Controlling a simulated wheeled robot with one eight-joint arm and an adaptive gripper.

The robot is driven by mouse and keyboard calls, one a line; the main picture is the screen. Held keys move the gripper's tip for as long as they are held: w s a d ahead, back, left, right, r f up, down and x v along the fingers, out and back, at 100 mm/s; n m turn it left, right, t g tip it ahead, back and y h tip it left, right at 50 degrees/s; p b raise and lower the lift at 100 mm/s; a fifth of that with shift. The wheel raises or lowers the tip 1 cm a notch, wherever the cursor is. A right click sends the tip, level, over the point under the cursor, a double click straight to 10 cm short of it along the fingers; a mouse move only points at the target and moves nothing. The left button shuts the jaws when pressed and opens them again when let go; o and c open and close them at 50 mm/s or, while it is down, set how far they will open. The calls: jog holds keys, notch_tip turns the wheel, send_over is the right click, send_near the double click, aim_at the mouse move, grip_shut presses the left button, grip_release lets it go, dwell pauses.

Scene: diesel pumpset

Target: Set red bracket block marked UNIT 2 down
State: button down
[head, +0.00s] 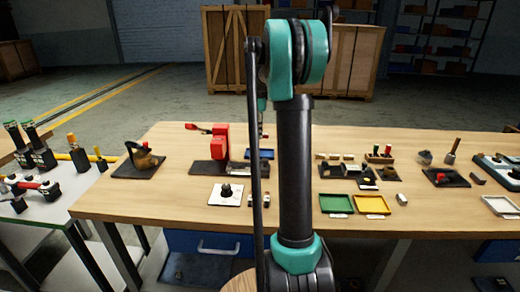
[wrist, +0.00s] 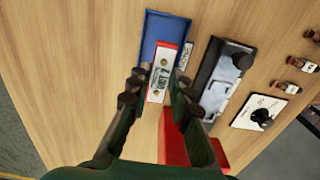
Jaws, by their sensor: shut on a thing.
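The red bracket block (wrist: 172,51) shows in the wrist view with a pale label on its top; the label's text is too small to read surely. My gripper (wrist: 159,82) has its dark fingers on either side of the block and is shut on it. The block appears over the blue tray (wrist: 152,32); whether it touches the tray floor I cannot tell. In the head view the blue tray (head: 265,154) shows partly behind my arm. The block and my fingertips are mostly hidden there.
A red machine part (head: 219,143) stands on a dark base left of the tray. A white plate with a black knob (head: 226,194) lies in front. Green (head: 336,204) and yellow (head: 372,204) trays sit to the right. Bare wood lies left of the blue tray in the wrist view.

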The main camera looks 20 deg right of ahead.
aim_at(260, 155)
notch_tip(260, 155, down, 8)
jog(key=shift+f, duration=0.15)
dwell(0.3)
jog(key=shift+f, duration=0.1)
jog(key=c, duration=1.6)
grip_release()
jog(key=shift+c, duration=0.2)
notch_tip(260, 155, up, 12)
jog(key=shift+r, duration=0.15)
